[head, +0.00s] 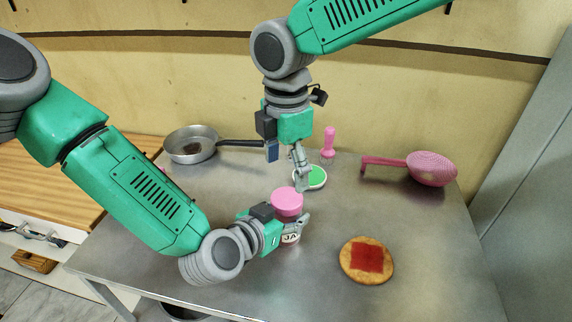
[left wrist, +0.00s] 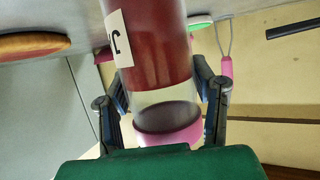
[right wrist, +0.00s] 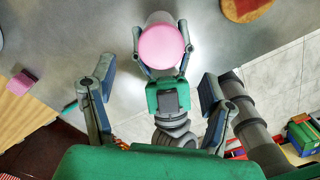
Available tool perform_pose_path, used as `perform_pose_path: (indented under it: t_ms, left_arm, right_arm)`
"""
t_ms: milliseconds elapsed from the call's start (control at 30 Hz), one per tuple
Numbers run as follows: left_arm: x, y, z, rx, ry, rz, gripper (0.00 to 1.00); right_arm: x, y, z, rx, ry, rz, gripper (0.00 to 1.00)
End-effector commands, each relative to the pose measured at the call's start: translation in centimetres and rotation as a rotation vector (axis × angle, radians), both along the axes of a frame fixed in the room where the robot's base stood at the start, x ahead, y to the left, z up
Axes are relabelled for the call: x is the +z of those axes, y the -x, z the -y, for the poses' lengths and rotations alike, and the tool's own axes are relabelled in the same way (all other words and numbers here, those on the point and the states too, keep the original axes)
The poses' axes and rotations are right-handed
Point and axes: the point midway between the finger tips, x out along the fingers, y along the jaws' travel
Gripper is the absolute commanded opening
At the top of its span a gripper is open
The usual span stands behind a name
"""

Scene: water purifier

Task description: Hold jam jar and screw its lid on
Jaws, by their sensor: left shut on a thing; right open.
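My left gripper is shut around the jar's upper part. My right gripper (head: 302,180) is open and empty, pointing down, above and behind the lid.
A green-and-white round item (head: 314,177) lies behind the jar. A pan (head: 190,145) stands at the back left, a pink-handled tool (head: 328,143) at the back. A pink strainer (head: 432,168) and bread with a red square (head: 366,260) lie right. The front right is clear.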

Motion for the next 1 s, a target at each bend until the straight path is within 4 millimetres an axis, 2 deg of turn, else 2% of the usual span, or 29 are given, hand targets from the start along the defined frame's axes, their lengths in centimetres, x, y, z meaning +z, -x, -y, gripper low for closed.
perform_pose_path:
  t_ms: [300, 500, 900, 967, 1000]
  left_arm:
    - [0.0, 0.0, 0.0, 0.000, -0.001, -0.001, 0.00]
    - [0.0, 0.0, 0.0, 0.000, 0.000, 0.000, 0.00]
    - [0.0, 0.0, 0.0, 0.001, 0.000, 0.000, 0.00]
    - [0.0, 0.0, 0.0, 0.001, 0.000, 0.000, 0.00]
    - [0.0, 0.0, 0.0, 0.000, 0.000, 0.000, 0.00]
  right_arm:
    - [-4.8, 0.1, 0.0, 0.000, 0.003, -0.004, 0.71]
    - [-7.0, 0.1, 0.0, -0.001, 0.000, -0.002, 0.71]
    - [-7.6, 0.1, 0.0, -0.001, 0.001, -0.001, 0.71]
    - [-7.6, 0.1, 0.0, -0.001, 0.001, -0.001, 0.50]
    - [-7.6, 0.1, 0.0, -0.001, 0.001, -0.001, 0.35]
